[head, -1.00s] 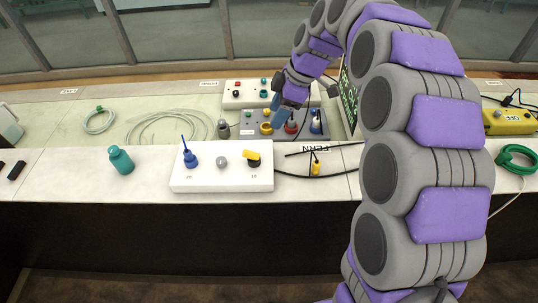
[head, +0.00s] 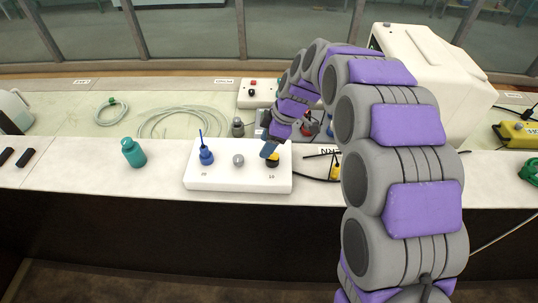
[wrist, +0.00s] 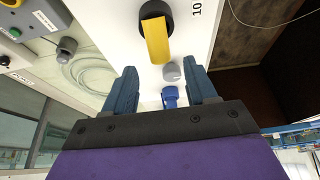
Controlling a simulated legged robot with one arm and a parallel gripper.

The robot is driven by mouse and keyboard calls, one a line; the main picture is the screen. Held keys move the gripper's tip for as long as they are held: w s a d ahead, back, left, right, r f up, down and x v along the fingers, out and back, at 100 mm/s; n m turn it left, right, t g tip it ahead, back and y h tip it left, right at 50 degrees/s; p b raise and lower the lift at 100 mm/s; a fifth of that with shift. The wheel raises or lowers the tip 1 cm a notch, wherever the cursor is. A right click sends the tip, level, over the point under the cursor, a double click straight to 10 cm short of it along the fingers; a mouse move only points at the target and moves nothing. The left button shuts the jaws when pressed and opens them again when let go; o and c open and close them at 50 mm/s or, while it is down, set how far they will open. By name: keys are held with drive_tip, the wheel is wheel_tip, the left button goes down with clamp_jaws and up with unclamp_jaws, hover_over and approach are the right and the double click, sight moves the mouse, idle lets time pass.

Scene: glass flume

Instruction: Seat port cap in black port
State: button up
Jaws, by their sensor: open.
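A white block (head: 225,178) on the counter holds a blue plug (head: 206,156), a grey knob (head: 238,160) and a round black port (head: 273,162) at its right end. A yellow tab stands on the black port; my fingers partly cover that port in the head view. In the wrist view the black port (wrist: 153,9) and the yellow tab (wrist: 157,42) show clearly beside the mark 10. I cannot tell whether the tab belongs to the port cap or how deep it sits. My gripper (wrist: 161,68) is open and empty, its blue fingers near the black port.
A grey panel with coloured ports lies behind my arm. A large white machine (head: 430,70) stands at the back right. A cable coil (head: 185,121) lies behind the block. The counter's front edge is close.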

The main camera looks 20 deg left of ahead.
drive_tip(key=a+f, duration=0.2)
drive_tip(key=f, duration=0.1)
drive_tip(key=shift+b, duration=0.3)
drive_tip(key=shift+d+f, duration=0.15)
drive_tip(key=shift+d, duration=0.05)
drive_tip(key=d, duration=0.3)
drive_tip(key=shift+r, duration=0.35)
drive_tip(key=shift+c, duration=1.2)
drive_tip(key=a, duration=0.3)
drive_tip(key=shift+s+a+f, duration=0.1)
drive_tip(key=shift+a+f, duration=0.05)
drive_tip(key=shift+f, duration=0.2)
drive_tip(key=c, duration=0.6)
drive_tip(key=shift+c, duration=0.7)
drive_tip(key=shift+d+r, duration=0.1)
drive_tip(key=shift+d, duration=0.4)
clamp_jaws()
drive_tip(key=shift+d+r, duration=0.1)
drive_tip(key=shift+d, duration=0.45)
drive_tip(key=shift+a, duration=0.3)
